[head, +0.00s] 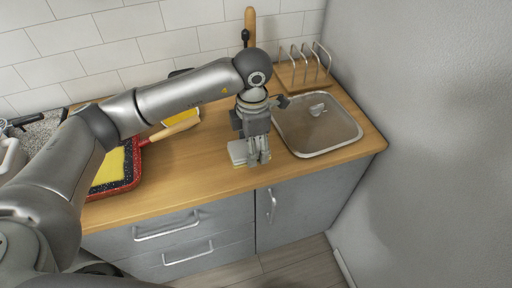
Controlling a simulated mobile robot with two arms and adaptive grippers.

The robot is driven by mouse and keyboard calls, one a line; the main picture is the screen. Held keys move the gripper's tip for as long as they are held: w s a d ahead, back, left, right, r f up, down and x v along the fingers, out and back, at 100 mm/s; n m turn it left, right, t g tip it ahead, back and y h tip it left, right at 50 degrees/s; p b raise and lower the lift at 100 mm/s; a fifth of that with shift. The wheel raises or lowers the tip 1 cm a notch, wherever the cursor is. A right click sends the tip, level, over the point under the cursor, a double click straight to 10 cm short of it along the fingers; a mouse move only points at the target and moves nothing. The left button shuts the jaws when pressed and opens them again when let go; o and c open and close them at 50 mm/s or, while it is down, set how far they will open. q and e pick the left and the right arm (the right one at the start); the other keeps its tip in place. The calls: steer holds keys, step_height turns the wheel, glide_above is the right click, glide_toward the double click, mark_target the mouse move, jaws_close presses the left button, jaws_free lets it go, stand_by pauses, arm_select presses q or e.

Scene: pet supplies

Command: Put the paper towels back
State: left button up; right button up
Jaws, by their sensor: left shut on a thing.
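My left gripper (259,158) points down over the wooden counter, close to its front edge. It is shut on a small pale, flat stack (237,153) with a yellowish lower edge. Most of the stack is hidden behind the fingers. It may be the paper towels, but I cannot tell for sure. I cannot tell whether it touches the counter. My right gripper is out of view.
A metal sink or tray (318,132) lies right of the gripper, with a wooden-based rack (303,76) behind it. An upright wooden rod (250,24) stands at the back. A red-rimmed dark tray (135,165) lies left. Counter (190,160) between is clear.

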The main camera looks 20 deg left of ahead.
arm_select(q)
steer(key=w+f, duration=0.1)
steer(key=f, duration=0.1)
steer(key=w+f+p, duration=0.1)
steer(key=w, duration=0.1)
steer(key=shift+w+a+f, duration=0.1)
steer(key=shift+a+f, duration=0.1)
steer(key=shift+f, duration=0.2)
step_height(320, 180, down, 2)
steer(key=shift+f+p, duration=0.1)
steer(key=shift+p, duration=0.7)
steer(key=shift+f, duration=0.5)
steer(key=shift+f+b, duration=0.25)
steer(key=shift+b, duration=0.05)
steer(key=o, duration=0.9)
steer(key=shift+r, duration=0.1)
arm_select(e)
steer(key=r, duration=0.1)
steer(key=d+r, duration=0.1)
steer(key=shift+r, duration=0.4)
